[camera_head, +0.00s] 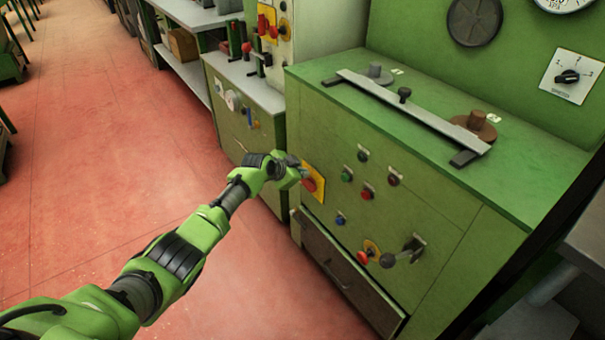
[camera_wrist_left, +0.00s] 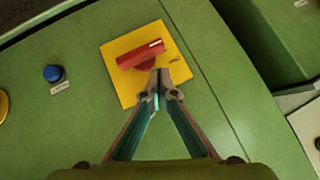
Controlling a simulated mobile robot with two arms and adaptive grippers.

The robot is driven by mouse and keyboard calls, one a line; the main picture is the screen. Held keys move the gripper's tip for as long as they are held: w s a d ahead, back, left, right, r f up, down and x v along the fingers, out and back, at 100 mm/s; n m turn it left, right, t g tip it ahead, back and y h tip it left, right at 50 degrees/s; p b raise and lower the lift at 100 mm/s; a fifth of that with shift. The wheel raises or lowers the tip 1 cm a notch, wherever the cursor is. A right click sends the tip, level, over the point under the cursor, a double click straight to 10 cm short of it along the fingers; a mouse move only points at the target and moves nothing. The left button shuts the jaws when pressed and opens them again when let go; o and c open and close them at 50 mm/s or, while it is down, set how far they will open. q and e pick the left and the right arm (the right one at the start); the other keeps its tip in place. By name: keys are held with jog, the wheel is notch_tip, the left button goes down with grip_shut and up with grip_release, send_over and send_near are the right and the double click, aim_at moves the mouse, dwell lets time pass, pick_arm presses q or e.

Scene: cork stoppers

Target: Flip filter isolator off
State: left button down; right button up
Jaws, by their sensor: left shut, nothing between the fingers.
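The isolator switch is a red handle (camera_wrist_left: 140,54) on a yellow square plate (camera_wrist_left: 119,88), on the front of a green cabinet. In the head view the red handle (camera_head: 309,184) and yellow plate (camera_head: 318,194) show at the cabinet's left front edge, partly hidden by my gripper. My left gripper (camera_head: 299,172) is at the plate. In the left wrist view its fingertips (camera_wrist_left: 160,86) are together, empty, just below the red handle. I cannot tell whether they touch it. The right gripper is not in view.
Several buttons, including a green one (camera_head: 347,174) and a blue one (camera_head: 340,219), sit right of the plate. A drawer (camera_head: 345,275) is below. Red floor (camera_head: 90,150) is open at left.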

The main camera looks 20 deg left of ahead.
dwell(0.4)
pick_arm(q)
jog(key=shift+s+r, duration=0.1)
jog(key=shift+s, duration=0.05)
jog(key=v, duration=1.1)
jog(key=shift+s+a+r, duration=0.15)
jog(key=shift+s+r, duration=0.05)
jog(key=shift+r, duration=0.05)
